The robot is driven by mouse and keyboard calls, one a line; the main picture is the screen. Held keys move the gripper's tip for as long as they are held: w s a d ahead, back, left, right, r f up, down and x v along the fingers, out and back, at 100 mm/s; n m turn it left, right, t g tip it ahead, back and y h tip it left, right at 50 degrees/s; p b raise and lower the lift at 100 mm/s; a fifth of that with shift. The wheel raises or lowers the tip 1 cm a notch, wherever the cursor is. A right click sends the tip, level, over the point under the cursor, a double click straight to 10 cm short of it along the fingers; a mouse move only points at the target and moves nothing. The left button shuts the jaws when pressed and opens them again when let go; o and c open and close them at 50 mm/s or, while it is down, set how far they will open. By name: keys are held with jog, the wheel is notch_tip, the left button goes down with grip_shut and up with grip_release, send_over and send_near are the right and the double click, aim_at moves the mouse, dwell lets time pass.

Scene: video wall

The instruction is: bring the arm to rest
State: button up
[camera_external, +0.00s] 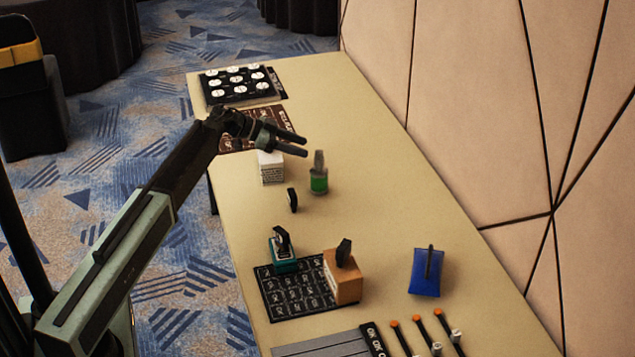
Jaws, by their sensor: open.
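My gripper (305,146) is at the end of my arm, which reaches in from the lower left over the far half of the table (365,150). Its two dark fingers are apart and point right, with nothing seen between them. The gripper shows above a white block (271,168) with a patterned side, overlapping its top in the picture. A green jar (319,181) with a grey upright top stands just right of and below the fingertips. I cannot tell how high the gripper is over the table.
A black board with white discs (239,85) and a brown printed sheet (262,123) lie at the far end. Nearer are a small black piece (292,200), a teal block (284,255), a wooden block (343,282) and a blue block (426,273). The panelled wall (470,100) borders the right.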

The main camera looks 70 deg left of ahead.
jog(key=shift+v, duration=1.05)
